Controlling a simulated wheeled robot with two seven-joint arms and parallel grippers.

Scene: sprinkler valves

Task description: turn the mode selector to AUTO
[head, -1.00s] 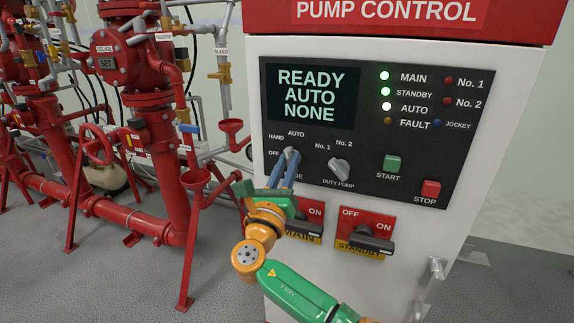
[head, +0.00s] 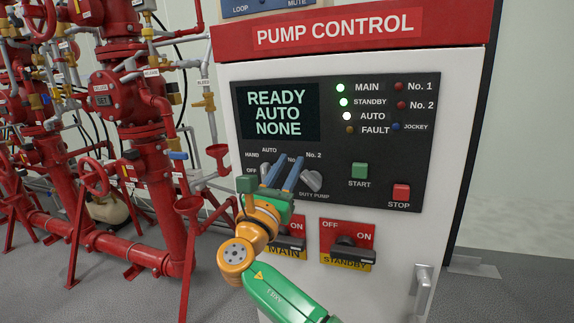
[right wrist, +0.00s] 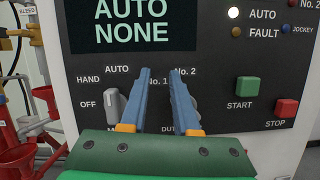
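The grey mode selector (head: 265,170) is on the black panel, between the HAND, OFF and AUTO labels. It also shows in the right wrist view (right wrist: 113,106), left of my fingers, its handle near upright and pointing toward AUTO. The display (head: 281,112) reads READY, AUTO, NONE. My right gripper (head: 288,157) is open and empty in front of the panel, just right of the selector. In the right wrist view its two blue fingers (right wrist: 164,76) are spread, with bare panel between them. My left gripper is not in view.
The duty pump knob (head: 311,181) is close to the right of my fingers. The START button (head: 359,170) and STOP button (head: 400,194) are farther right. MAIN (head: 290,243) and STANDBY (head: 347,245) switches are below. Red pipework (head: 146,150) stands at the left.

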